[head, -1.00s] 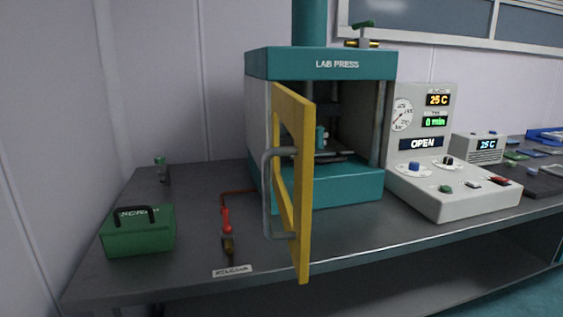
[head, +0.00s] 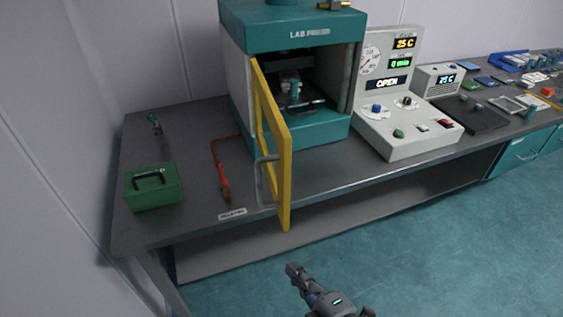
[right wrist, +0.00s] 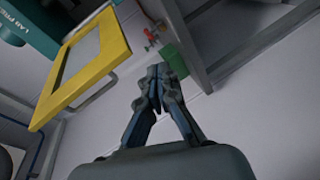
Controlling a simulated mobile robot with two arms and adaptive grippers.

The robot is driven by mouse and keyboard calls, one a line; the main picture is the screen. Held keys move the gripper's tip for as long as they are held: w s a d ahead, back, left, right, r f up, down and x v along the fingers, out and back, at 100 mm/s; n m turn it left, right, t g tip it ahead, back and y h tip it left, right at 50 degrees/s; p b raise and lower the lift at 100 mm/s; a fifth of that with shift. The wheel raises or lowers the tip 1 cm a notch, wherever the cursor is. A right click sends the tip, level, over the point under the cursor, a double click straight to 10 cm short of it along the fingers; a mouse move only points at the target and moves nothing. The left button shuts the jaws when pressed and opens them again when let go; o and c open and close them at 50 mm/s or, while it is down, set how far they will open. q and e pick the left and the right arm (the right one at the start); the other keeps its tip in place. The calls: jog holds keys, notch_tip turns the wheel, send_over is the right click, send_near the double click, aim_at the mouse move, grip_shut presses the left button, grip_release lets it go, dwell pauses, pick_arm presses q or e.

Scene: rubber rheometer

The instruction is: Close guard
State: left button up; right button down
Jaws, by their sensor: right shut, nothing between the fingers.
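The yellow guard (head: 273,148) is a framed door on the front left of the teal lab press (head: 290,22). It stands swung open toward me, with a grey bar handle (head: 263,182) on its left face. The press opening behind it is uncovered. In the right wrist view the guard (right wrist: 118,45) is at the upper left, with its handle (right wrist: 97,92) below it. My right gripper (head: 292,268) is at the bottom of the head view, in front of the bench and apart from the guard. In the right wrist view its fingers (right wrist: 158,70) are shut and empty. My left gripper is not in view.
The dark bench (head: 190,222) carries a green box (head: 153,193), a red valve lever (head: 222,175) and a label plate (head: 232,214) left of the guard. A control panel (head: 405,130) reading OPEN stands to the right. The floor in front is clear.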

aim_at(283, 202)
notch_tip(283, 202, up, 14)
jog(key=s+a+n+t+y+p, duration=0.2)
jog(key=n+p, duration=0.1)
jog(key=n, duration=0.1)
jog(key=p+x, duration=0.1)
jog(key=x, duration=0.4)
jog(key=p+x, duration=0.2)
jog(key=x, duration=0.3)
jog(key=shift+w+d+p, duration=0.15)
jog(key=shift+d+p, duration=0.1)
jog(key=shift+p, duration=0.05)
jog(key=d+p, duration=0.1)
jog(key=d, duration=0.3)
jog(key=shift+w+f, duration=0.1)
jog(key=shift+f, duration=0.05)
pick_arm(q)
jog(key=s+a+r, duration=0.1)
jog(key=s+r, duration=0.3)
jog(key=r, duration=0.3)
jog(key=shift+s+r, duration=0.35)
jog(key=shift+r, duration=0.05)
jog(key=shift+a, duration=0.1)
pick_arm(e)
jog(key=shift+a, duration=0.1)
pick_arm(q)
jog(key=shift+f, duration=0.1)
